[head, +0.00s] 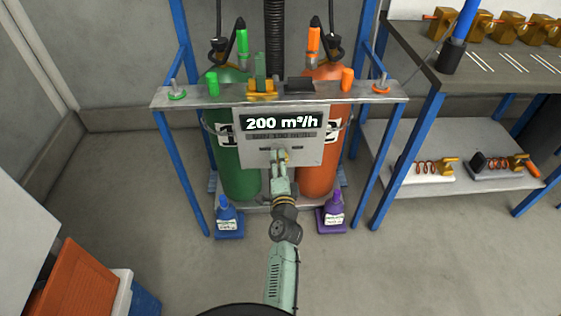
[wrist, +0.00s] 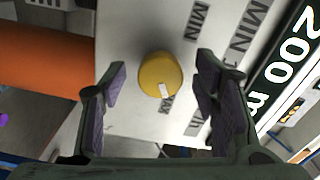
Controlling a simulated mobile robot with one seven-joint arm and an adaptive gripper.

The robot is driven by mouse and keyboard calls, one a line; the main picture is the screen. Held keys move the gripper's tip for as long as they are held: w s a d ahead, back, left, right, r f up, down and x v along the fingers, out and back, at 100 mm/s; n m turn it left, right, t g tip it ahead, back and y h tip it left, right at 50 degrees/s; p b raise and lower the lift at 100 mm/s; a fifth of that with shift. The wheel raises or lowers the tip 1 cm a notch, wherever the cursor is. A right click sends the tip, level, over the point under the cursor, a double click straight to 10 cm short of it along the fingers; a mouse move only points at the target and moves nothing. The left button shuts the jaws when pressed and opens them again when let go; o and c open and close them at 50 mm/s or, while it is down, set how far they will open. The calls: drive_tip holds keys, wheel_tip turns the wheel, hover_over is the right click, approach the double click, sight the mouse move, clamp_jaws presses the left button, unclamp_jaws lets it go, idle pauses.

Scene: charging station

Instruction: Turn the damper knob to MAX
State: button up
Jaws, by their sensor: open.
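The damper knob (wrist: 158,72) is a round yellow knob on a pale panel (head: 297,142). Its white pointer mark faces the bottom of the wrist view, toward a printed label that is partly hidden. A MIN label (wrist: 197,20) shows at the upper right of the knob. The panel's display (head: 282,122) reads 200 m³/h. My gripper (wrist: 162,72) is open, with one finger on each side of the knob in the wrist view and gaps between. It also shows in front of the panel in the head view (head: 280,164), largely covering the knob.
A green cylinder (head: 236,182) and an orange cylinder (head: 317,182) stand behind the panel in a blue-legged frame. A blue bottle (head: 226,215) and a purple bottle (head: 333,212) stand below. A shelved workbench (head: 453,148) is at right.

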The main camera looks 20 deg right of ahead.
drive_tip(key=v, duration=0.6)
drive_tip(key=shift+s+r, duration=0.1)
idle(0.3)
